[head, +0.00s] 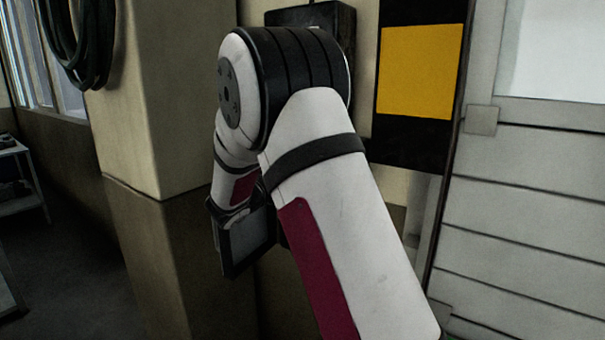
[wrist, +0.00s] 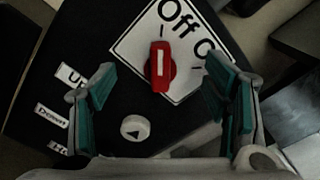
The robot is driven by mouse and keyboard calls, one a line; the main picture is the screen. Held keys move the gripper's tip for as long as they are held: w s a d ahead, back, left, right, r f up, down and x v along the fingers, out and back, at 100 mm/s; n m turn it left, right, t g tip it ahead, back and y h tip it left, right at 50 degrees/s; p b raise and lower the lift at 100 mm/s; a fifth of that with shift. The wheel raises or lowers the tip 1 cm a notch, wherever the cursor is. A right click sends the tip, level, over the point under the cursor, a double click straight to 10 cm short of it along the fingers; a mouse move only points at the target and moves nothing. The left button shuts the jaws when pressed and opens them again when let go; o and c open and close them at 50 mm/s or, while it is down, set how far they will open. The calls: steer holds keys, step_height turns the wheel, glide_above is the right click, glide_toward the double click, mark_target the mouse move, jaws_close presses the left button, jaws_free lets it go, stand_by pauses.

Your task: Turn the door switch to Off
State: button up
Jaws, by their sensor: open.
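The door switch is a red knob (wrist: 161,66) with a white bar, on a black control panel (wrist: 75,45) in the wrist view. It sits on a white label (wrist: 135,48) reading "Off" and a partly hidden word starting with "O". The white bar runs upright in the picture, roughly toward the small tick on the "Off" side. My gripper (wrist: 159,74) is open, its teal-padded fingers apart on either side of the knob. In the head view my arm hides the switch and the gripper's fingers.
A round white button (wrist: 135,128) with a dark arrow and several small white labels (wrist: 52,115) are on the same panel. In the head view, a black board with a yellow square (head: 416,72) and a pale slatted door (head: 530,200) stand right, a beige pillar (head: 160,100) left.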

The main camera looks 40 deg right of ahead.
stand_by(0.4)
steer(key=p+v, duration=0.2)
steer(key=v, duration=0.5)
steer(key=shift+r, duration=0.1)
stand_by(0.4)
